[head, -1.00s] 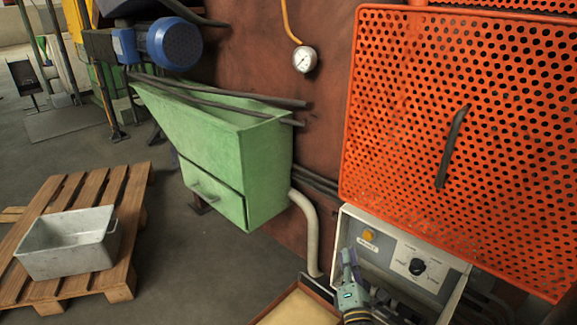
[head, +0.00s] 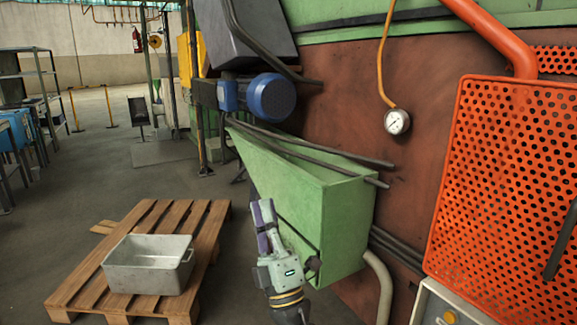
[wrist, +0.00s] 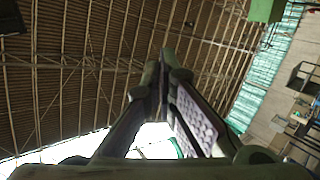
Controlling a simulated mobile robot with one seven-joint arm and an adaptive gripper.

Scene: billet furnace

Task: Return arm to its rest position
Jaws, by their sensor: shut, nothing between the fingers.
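My gripper (head: 264,214) is raised at the lower middle of the head view, in front of the green hopper. It points upward and its fingers are together with nothing between them. In the wrist view the shut fingers (wrist: 165,80) point up toward the roof. Part of the hopper's front is hidden behind my gripper and wrist.
The green hopper (head: 345,215) and the orange perforated guard (head: 500,170) stand close on the right. A wooden pallet (head: 75,290) with a grey metal bin (head: 150,278) lies at the lower left. Open floor (head: 100,180) extends behind the pallet.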

